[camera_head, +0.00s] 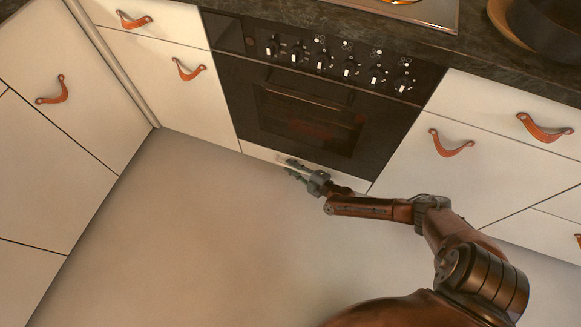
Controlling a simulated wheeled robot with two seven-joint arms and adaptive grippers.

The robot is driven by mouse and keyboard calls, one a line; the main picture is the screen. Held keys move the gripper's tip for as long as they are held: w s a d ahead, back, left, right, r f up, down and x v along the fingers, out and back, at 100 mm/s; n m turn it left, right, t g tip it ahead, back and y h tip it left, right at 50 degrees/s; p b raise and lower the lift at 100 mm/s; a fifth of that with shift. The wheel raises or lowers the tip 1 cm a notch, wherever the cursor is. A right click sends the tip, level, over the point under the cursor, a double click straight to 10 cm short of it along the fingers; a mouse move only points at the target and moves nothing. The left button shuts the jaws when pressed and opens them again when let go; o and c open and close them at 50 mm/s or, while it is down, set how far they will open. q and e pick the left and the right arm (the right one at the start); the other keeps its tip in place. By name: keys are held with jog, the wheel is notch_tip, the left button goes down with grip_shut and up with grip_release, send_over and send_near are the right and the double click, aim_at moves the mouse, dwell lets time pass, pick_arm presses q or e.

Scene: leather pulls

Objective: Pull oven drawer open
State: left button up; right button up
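The oven drawer (258,152) is the narrow white panel low under the black oven (310,115). It looks flush with the fronts beside it, and I see no leather pull on it. My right gripper (284,164) is in front of this panel, near its middle, and covers part of it. Its fingers point left toward the panel's top edge. They are too small to tell whether they are open or touching the panel. My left gripper is out of view.
White cabinets with brown leather pulls (451,144) flank the oven, and another cabinet run stands at the left. Oven knobs (349,68) line the black control strip. A dark counter (500,65) carries a pan (548,28). The grey floor (190,230) is clear.

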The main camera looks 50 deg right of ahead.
jog(key=shift+c, duration=0.2)
grip_shut()
jog(key=shift+s, duration=0.15)
